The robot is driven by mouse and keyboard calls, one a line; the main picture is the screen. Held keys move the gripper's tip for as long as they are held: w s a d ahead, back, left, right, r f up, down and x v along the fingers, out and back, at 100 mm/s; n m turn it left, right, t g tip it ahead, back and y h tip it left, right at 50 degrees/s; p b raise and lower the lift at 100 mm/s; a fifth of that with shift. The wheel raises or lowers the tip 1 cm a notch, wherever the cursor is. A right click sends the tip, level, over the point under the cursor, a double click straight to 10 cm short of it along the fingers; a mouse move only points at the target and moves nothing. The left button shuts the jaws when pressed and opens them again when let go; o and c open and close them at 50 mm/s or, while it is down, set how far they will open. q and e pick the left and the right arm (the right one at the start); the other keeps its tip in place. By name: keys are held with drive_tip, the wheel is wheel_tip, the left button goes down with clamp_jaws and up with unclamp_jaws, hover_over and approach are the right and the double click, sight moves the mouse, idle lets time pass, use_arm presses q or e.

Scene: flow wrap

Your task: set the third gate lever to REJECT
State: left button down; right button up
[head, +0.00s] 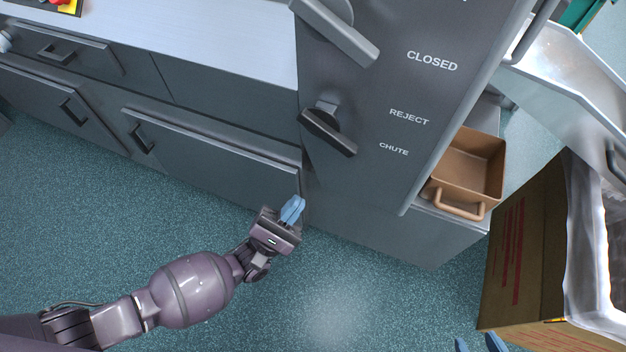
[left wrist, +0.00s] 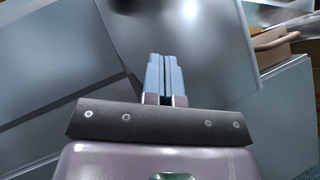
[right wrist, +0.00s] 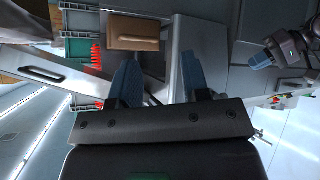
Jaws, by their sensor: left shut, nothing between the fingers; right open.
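A dark lever (head: 328,132) sits low on the grey panel (head: 360,190), its handle slanting down to the right, left of the labels REJECT (head: 409,116) and CHUTE (head: 393,149). A larger grey lever (head: 345,35) is above it, left of the label CLOSED (head: 432,61). I cannot tell from the labels which lever is the third. My left gripper (head: 292,209) is shut and empty, below and left of the lower lever, apart from it; its fingers show in the left wrist view (left wrist: 165,75). My right gripper (right wrist: 158,75) is open and empty; its fingertips show at the head view's bottom edge (head: 480,344).
A brown bin (head: 468,165) stands right of the panel. A lined cardboard box (head: 530,260) and a metal chute (head: 570,75) are further right. Grey drawers (head: 210,150) under a pale counter (head: 200,45) are on the left. The floor in front is clear.

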sight(329, 133)
use_arm(q)
drive_tip(key=s+r+p+x, duration=0.1)
drive_tip(key=s+x, duration=0.1)
drive_tip(key=x, duration=1)
drive_tip(key=shift+d+r, duration=0.25)
drive_tip(key=shift+r, duration=0.1)
use_arm(e)
drive_tip(key=shift+s+d+f+m, duration=0.1)
drive_tip(key=shift+s+d+m, duration=0.15)
drive_tip(key=shift+s, duration=0.2)
